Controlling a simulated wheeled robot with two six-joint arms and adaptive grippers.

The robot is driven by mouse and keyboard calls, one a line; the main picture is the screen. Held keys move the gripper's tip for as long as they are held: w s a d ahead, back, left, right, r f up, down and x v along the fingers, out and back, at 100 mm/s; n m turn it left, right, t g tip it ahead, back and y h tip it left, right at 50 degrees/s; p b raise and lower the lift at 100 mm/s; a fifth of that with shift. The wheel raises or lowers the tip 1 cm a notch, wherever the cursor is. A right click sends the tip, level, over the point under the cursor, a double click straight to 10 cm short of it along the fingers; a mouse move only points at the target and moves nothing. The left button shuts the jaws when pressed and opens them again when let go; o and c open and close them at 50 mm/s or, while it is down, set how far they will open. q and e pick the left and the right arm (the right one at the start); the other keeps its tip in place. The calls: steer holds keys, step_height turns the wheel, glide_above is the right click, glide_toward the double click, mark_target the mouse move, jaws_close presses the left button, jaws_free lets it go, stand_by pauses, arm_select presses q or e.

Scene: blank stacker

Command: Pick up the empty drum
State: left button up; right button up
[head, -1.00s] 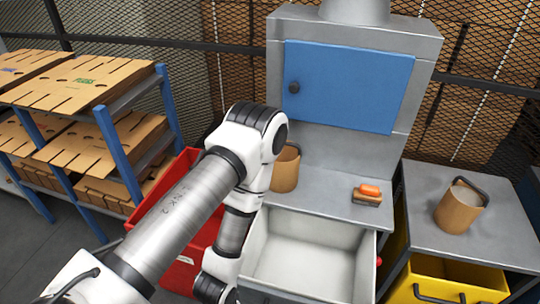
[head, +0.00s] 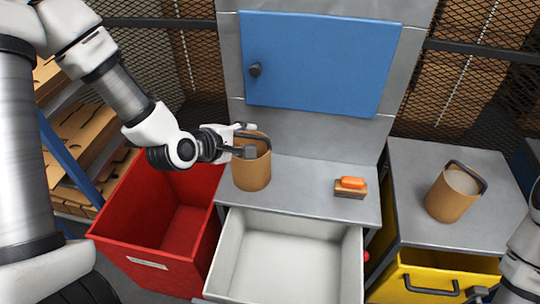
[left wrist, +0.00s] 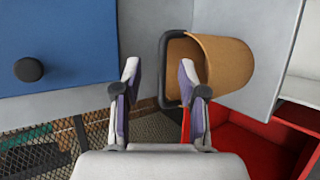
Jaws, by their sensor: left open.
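The empty drum (head: 251,170) is a brown open-topped cylinder with a dark handle, upright at the left end of the grey worktop. My left gripper (head: 246,139) is open at the drum's rim. In the left wrist view the drum (left wrist: 228,67) looks hollow inside. Its dark handle shows between the two spread fingers of the left gripper (left wrist: 159,72), and the right finger overlaps the drum's mouth. I cannot tell whether the fingers touch it. A second drum (head: 449,201), with pale contents, stands on the right table. My right gripper (head: 482,296) is only partly visible at the bottom right.
A blue door (head: 318,65) is above the worktop (head: 300,185). An orange-topped brush (head: 350,187) lies on it. Below are an open pale drawer (head: 285,265), a red bin (head: 140,215) at left and a yellow drawer (head: 425,280) at right.

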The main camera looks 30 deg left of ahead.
mark_target(256, 138)
arm_select(q)
steer(key=shift+w+a+f+b, duration=0.15)
steer(key=shift+a+f+b, duration=0.1)
steer(key=shift+f+b, duration=0.4)
steer(key=x, duration=0.3)
steer(key=p+x, duration=0.1)
steer(key=x, duration=0.1)
steer(key=shift+w, duration=0.45)
steer(key=shift+s+r, duration=0.1)
steer(key=shift+s, duration=0.2)
steer(key=c, duration=0.3)
jaws_close()
